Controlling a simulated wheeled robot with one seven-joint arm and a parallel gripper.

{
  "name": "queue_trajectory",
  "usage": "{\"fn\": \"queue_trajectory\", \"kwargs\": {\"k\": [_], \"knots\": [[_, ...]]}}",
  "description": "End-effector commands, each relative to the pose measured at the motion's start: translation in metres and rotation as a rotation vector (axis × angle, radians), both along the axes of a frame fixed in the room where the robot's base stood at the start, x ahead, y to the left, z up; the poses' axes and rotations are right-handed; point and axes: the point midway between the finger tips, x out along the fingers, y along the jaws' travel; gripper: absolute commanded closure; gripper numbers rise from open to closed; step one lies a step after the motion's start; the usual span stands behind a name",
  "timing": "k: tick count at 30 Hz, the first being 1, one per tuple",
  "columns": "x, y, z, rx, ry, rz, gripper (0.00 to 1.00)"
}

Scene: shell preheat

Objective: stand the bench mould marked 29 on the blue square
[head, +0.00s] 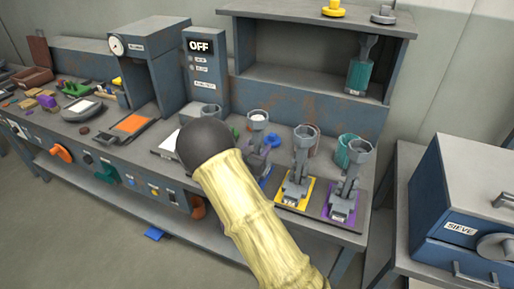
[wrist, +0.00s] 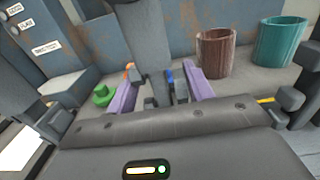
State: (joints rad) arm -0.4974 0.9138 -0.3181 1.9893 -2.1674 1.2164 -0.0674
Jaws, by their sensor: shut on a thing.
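A grey bench mould (head: 258,120) with a pale filling in its cup stands upright beyond my arm in the head view. In the wrist view its grey column (wrist: 150,45) rises between the purple finger pads of my gripper (wrist: 162,90), which is shut on it. In the head view my gripper (head: 257,152) is partly hidden by my forearm. Part of the blue square (head: 267,181) shows just below the held mould. Whether its base touches the square is hidden. I cannot read the number 29 on any mould.
Similar grey moulds stand on the yellow square (head: 285,203) and purple square (head: 329,212) to the right. A brown cup (wrist: 215,55) and teal cup (wrist: 281,42) stand close behind. A shelf (head: 310,62) overhangs the bench's back. The SIEVE cabinet (head: 450,215) is at right.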

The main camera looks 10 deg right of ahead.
Motion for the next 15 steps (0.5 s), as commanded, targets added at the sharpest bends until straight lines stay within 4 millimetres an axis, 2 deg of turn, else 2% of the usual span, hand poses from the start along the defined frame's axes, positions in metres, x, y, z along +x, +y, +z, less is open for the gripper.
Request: {"fn": "queue_trajectory", "kwargs": {"k": [3, 4, 7, 15], "knots": [[0.0003, 0.0, -0.0019, -0.001, -0.003, 0.0, 0.86], [0.0, 0.0001, -0.0031, 0.0, 0.0, 0.0, 0.46], [-0.0001, -0.0002, -0.0022, 0.0, 0.0, 0.0, 0.27], [-0.0001, -0.0005, -0.0018, 0.0, 0.0, -0.001, 0.27]]}}
